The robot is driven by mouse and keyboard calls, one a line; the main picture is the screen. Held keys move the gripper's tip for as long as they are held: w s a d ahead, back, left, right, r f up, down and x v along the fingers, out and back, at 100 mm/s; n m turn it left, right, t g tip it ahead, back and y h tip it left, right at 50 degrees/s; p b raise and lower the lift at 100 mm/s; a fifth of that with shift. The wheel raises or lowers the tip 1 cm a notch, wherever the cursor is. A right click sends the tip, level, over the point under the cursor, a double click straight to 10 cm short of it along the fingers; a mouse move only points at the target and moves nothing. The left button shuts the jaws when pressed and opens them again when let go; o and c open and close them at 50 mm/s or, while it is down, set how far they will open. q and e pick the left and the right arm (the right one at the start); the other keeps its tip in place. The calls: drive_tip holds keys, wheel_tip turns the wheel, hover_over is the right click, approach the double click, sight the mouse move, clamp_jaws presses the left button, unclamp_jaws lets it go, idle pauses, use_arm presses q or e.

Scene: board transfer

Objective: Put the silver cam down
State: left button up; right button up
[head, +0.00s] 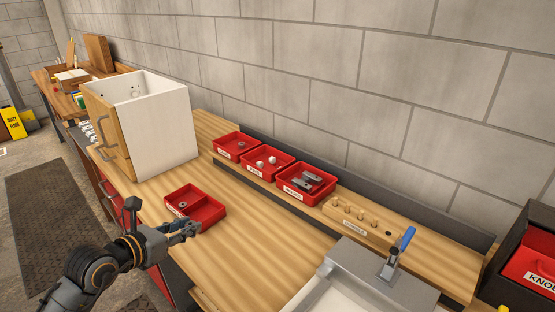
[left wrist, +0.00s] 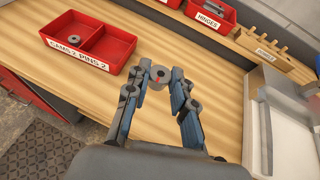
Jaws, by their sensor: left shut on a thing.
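My left gripper (left wrist: 160,78) is shut on a silver cam (left wrist: 159,73), a small round piece with a red mark, held at the fingertips. In the head view the left gripper (head: 190,229) is just in front of the red tray (head: 217,214). In the left wrist view the two-compartment red tray (left wrist: 106,55), labelled "CAMS 2 PINS 2", lies left of and beyond the gripper. Another silver cam (left wrist: 75,40) lies in its left compartment; the right compartment looks empty. The held cam is hard to make out in the head view. My right gripper is not in view.
Three red bins stand on the back ledge, holding cams (head: 236,147), white pins (head: 267,163) and hinges (head: 306,184). A wooden peg block (head: 360,221) stands right of them. A white cabinet (head: 165,130) is at the left. Bare worktop (head: 265,240) lies right of the tray.

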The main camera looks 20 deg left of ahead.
use_arm(q)
drive_tip(key=s+d+m+g+h, duration=0.2)
drive_tip(key=d+m+h, duration=0.2)
drive_tip(key=d, duration=0.5)
drive_tip(key=s+d+m+g+h, duration=0.2)
drive_tip(key=d+m+h, duration=0.3)
drive_tip(key=d, duration=0.5)
drive_tip(key=shift+s+d+r+m+g+h, duration=0.2)
drive_tip(key=shift+s+d+m+g+h, duration=0.15)
drive_tip(key=shift+g, duration=0.45)
drive_tip(key=shift+a, duration=0.1)
